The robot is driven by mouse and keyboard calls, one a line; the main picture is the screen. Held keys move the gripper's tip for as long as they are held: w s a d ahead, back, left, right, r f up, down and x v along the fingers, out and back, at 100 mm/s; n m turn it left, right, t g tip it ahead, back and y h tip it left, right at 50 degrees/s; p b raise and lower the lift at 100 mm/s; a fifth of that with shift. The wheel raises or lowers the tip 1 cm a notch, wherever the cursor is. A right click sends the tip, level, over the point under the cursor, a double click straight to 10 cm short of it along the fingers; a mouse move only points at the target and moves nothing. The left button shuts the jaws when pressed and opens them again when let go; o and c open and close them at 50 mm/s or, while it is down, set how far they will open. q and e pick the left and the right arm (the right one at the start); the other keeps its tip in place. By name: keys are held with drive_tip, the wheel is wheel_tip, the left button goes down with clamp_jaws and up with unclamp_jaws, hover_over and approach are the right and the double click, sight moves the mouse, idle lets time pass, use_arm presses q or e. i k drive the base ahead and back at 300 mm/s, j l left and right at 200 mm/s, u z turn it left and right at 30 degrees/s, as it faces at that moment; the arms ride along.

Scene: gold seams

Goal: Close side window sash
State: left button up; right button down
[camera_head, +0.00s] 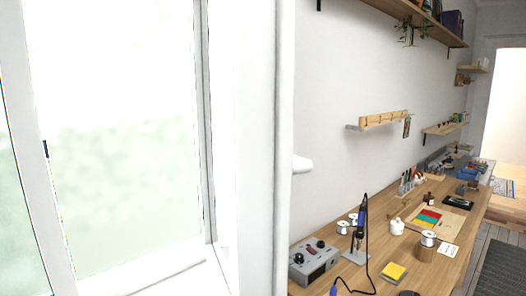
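The side window fills the left half of the head view. A white-framed sash (52,215) runs down the left side, with a small dark handle or latch (45,149) on its upright. Bright glass or an opening (130,160) with blurred greenery lies to its right, edged by a white frame upright (204,120). I cannot tell how far the sash stands open. Neither of my grippers is in view.
A wooden workbench (375,268) runs along the wall at right, holding a grey control box (314,262), a soldering iron stand (357,256), a yellow pad (394,272) and spools. A white knob-like part (302,163) sticks out beside the window. Floor (480,262) shows at far right.

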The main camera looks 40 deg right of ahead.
sight(242, 52)
drive_tip(key=k+l, duration=0.1)
drive_tip(key=l, duration=0.25)
drive_tip(key=k+l, duration=0.1)
drive_tip(key=l, duration=0.3)
drive_tip(key=k+l, duration=0.1)
drive_tip(key=l, duration=0.65)
drive_tip(key=k+l, duration=0.15)
drive_tip(key=l, duration=0.2)
drive_tip(key=u, duration=1.4)
